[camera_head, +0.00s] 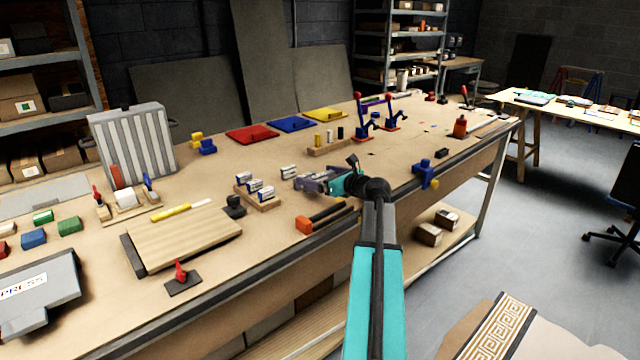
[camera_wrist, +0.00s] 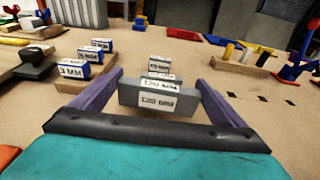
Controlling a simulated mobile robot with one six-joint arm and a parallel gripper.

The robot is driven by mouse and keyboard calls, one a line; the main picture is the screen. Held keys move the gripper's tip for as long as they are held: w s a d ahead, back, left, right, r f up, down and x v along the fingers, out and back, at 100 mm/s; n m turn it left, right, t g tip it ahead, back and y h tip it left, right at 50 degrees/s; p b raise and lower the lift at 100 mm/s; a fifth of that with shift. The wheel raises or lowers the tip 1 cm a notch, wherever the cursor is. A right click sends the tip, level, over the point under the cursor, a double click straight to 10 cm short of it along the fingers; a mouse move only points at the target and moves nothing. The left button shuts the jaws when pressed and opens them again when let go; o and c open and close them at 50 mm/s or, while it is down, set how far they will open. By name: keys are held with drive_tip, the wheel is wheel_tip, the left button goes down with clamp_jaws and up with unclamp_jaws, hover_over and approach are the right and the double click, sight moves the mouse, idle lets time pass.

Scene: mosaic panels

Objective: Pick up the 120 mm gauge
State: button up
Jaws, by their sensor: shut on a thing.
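The 120 mm gauge (camera_wrist: 158,97) is a grey block with a white label reading 120 mm on its top and near face. My gripper (camera_wrist: 160,88) is shut on it, with one purple finger at each end of the block. In the head view my gripper (camera_head: 308,182) is low over the workbench, and the held gauge is hard to make out there. I cannot tell whether the held gauge touches the bench.
A wooden rack with blue-and-white labelled blocks (camera_wrist: 75,69) stands to the left. An orange-ended hammer (camera_head: 305,225) lies near the bench edge. A peg block (camera_head: 330,147) is beyond my gripper, and a blue clamp (camera_head: 427,174) is on the edge at right.

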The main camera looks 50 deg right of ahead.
drive_tip(key=v, duration=0.5)
drive_tip(key=f+b+v, duration=0.1)
drive_tip(key=v, duration=0.4)
drive_tip(key=b+v, duration=0.1)
drive_tip(key=v, duration=0.5)
drive_tip(key=shift+s+d+f, duration=0.15)
drive_tip(key=shift+d+f, duration=0.1)
drive_tip(key=shift+d, duration=0.1)
